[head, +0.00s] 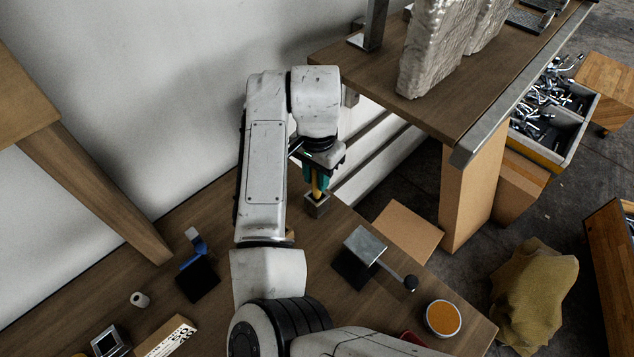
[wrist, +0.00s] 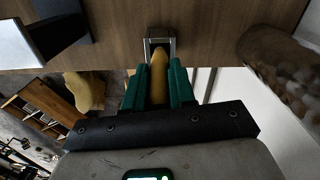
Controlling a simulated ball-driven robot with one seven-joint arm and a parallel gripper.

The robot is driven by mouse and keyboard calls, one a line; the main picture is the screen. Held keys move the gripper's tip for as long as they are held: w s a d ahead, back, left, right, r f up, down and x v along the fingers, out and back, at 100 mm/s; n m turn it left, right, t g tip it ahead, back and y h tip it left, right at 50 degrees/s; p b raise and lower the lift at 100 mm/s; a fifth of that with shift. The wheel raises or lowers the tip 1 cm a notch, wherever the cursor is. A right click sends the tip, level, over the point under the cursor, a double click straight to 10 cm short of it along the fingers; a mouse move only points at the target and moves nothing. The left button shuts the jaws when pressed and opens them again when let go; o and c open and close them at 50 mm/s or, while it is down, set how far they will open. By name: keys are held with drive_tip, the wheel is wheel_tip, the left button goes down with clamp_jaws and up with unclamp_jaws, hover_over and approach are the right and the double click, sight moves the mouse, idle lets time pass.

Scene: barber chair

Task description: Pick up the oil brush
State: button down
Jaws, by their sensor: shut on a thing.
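The oil brush shows as a yellow handle (wrist: 158,80) between the green fingers of my gripper (wrist: 157,70) in the wrist view. My gripper is shut on it. In the head view my gripper (head: 316,180) points down over the far part of the low wooden table, with a bit of the yellow handle (head: 317,190) below the fingers. The handle's far end reaches a small square metal holder (head: 316,207), also seen in the wrist view (wrist: 160,34). The brush's lower end is hidden, and I cannot tell whether it sits inside the holder.
A metal block with a black-knobbed lever (head: 365,245) stands right of my arm. An orange-topped round tin (head: 443,318) is near the table's right edge. A blue-and-black item (head: 197,270) lies left. A higher wooden shelf (head: 400,110) overhangs close to my gripper's right.

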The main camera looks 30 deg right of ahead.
drive_tip(key=shift+r, duration=0.1)
wheel_tip(320, 180, up, 10)
drive_tip(key=shift+f+p, duration=0.1)
drive_tip(key=shift+p, duration=0.2)
idle(0.6)
